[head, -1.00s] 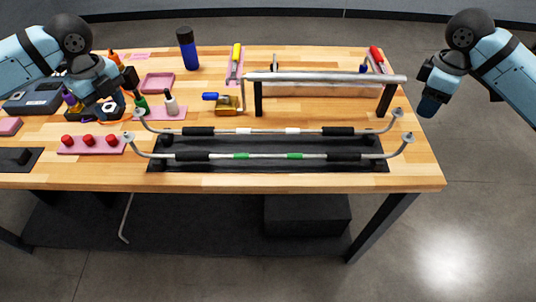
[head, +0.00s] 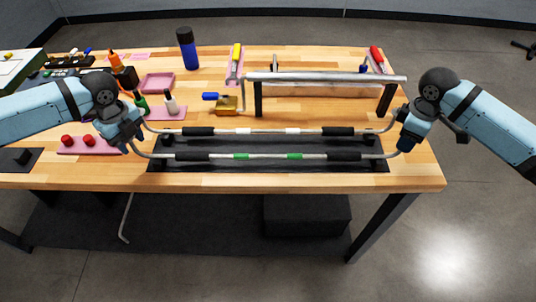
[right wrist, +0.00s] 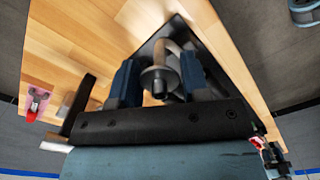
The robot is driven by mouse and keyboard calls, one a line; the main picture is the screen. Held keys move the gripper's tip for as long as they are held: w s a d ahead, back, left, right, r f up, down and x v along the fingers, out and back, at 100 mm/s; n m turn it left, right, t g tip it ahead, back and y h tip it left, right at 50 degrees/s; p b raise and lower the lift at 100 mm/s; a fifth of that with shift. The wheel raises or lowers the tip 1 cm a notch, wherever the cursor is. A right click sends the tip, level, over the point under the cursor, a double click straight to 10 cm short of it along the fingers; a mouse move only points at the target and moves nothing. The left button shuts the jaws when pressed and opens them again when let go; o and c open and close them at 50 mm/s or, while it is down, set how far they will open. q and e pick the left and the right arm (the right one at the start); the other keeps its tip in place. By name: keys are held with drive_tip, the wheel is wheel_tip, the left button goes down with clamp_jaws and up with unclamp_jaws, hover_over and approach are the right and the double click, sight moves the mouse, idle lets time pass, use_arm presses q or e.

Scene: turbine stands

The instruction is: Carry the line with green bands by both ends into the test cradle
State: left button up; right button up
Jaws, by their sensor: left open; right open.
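The line with green bands (head: 265,156) lies in front on a dark tray (head: 265,168), with black grips and ends that bend up. A similar line with white bands (head: 265,131) lies parallel behind it. My left gripper (head: 129,147) is at the left bent ends and partly hides them. My right gripper (head: 404,146) is at the right bent ends. In the right wrist view a grey bent end (right wrist: 160,80) sits between the open blue fingers of my right gripper (right wrist: 157,82). I cannot tell whether they touch it.
A raised grey bar on black posts (head: 325,78) stands behind the lines. A pink mat with red caps (head: 78,141) lies left of my left gripper. Bottles, a blue can (head: 188,48) and tools fill the back left. The right front table corner is clear.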

use_arm(q)
drive_tip(key=shift+f, duration=1)
use_arm(e)
drive_tip(key=shift+f, duration=1)
use_arm(q)
clamp_jaws()
use_arm(e)
clamp_jaws()
use_arm(q)
drive_tip(key=shift+r, duration=0.1)
use_arm(e)
drive_tip(key=shift+r, duration=0.1)
